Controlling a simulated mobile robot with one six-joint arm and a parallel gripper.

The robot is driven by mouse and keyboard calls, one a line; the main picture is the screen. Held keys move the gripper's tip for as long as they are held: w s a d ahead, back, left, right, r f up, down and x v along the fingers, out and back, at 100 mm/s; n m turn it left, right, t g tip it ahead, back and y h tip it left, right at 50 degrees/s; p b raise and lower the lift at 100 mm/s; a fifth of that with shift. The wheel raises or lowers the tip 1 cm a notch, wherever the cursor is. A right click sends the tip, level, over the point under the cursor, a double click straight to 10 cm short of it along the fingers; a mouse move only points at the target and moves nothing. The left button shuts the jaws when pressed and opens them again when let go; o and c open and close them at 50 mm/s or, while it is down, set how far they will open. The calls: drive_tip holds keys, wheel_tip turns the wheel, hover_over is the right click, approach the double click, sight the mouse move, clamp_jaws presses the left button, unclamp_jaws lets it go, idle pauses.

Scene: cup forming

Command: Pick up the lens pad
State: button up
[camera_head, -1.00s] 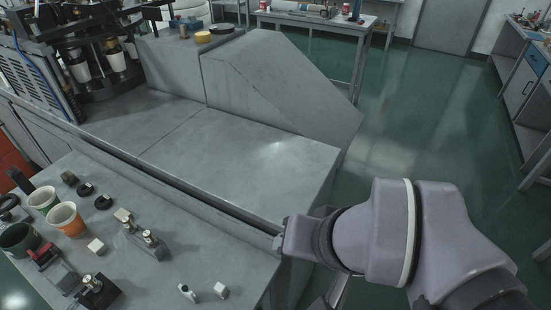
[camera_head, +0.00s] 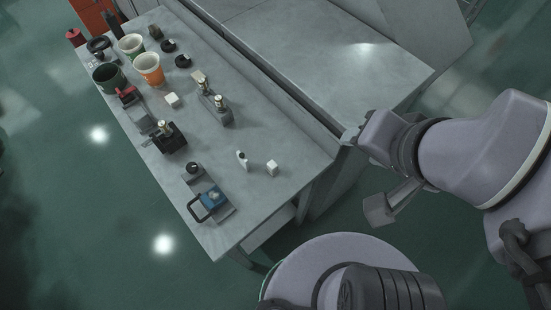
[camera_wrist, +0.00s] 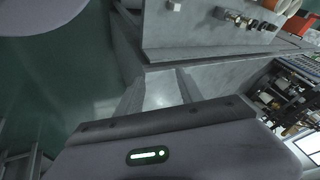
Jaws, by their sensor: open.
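I cannot tell for certain which item is the lens pad. Candidates on the grey table are a small white block (camera_head: 272,167) near its right end, an upright white piece with a dark spot (camera_head: 242,160) beside it, and another pale block (camera_head: 172,99) farther back. The right-end block also appears at the top of the wrist view (camera_wrist: 175,5). My gripper (camera_wrist: 157,84) is open and empty, its two fingers apart. In the head view, the end of my arm is right of the table, clear of these items.
Open green floor lies in front.

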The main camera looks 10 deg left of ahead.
drive_tip(key=shift+o, duration=0.3)
drive_tip(key=shift+o, duration=0.3)
drive_tip(key=shift+w+a+r, duration=0.1)
drive_tip(key=shift+a, duration=0.05)
drive_tip(key=n+g+h+p, duration=0.2)
drive_tip(key=n+g, duration=0.4)
drive_tip(key=n, duration=0.8)
hover_over(272, 164)
drive_tip(key=f, duration=2.1)
drive_tip(key=shift+s+f, duration=0.1)
drive_tip(key=shift+s, duration=0.2)
drive_tip(key=f+b, duration=0.1)
drive_tip(key=f, duration=0.3)
drive_tip(key=f+b, duration=0.1)
drive_tip(key=shift+w+f+b, duration=0.3)
drive_tip(key=shift+f+b, duration=0.05)
drive_tip(key=shift+f, duration=0.05)
drive_tip(key=shift+r, duration=0.15)
